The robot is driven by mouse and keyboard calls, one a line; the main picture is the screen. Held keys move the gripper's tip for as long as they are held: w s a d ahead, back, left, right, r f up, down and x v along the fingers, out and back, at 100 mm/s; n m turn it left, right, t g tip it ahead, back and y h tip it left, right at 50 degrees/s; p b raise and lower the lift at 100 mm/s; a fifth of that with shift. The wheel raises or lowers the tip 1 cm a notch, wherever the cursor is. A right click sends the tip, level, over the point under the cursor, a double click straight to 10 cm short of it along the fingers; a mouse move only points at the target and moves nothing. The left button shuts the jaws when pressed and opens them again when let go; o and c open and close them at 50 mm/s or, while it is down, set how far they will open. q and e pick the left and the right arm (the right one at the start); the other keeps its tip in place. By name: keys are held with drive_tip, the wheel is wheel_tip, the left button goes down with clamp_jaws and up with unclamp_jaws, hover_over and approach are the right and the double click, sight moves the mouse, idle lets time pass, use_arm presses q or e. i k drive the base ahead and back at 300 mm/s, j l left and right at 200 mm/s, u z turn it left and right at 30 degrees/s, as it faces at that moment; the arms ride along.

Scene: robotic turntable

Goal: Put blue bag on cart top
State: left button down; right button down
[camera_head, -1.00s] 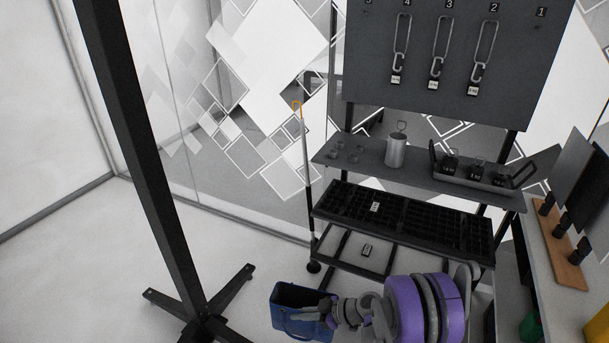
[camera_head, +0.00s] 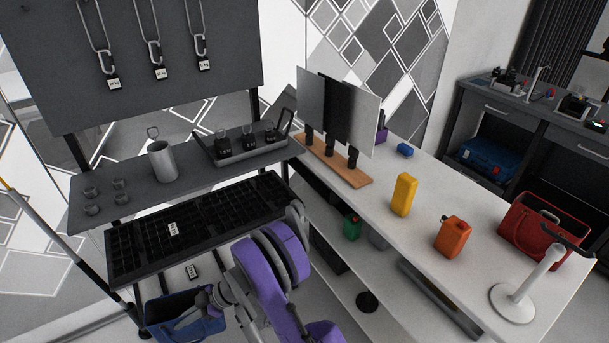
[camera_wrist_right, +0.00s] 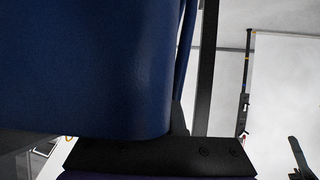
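The blue bag (camera_head: 187,316) is at the bottom of the head view, low in front of the black rack. My right gripper (camera_head: 208,298) is at the bag's upper edge and looks shut on it, though the fingertips are partly hidden. In the right wrist view the bag (camera_wrist_right: 85,65) fills the left side, very close to the camera. A stand with a grey shelf (camera_head: 125,190) and a black slotted rack (camera_head: 195,228) is behind the bag. I cannot tell for certain which surface is the cart top. My left gripper is not in view.
A metal pitcher (camera_head: 162,162), small cups and a grey tray (camera_head: 240,152) occupy the shelf. To the right, a white bench (camera_head: 375,205) holds a yellow container (camera_head: 403,194), an orange can (camera_head: 453,236), a red bag (camera_head: 545,228) and a white stand (camera_head: 525,290).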

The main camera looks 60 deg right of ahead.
sight(447, 192)
drive_tip(key=z, duration=1.5)
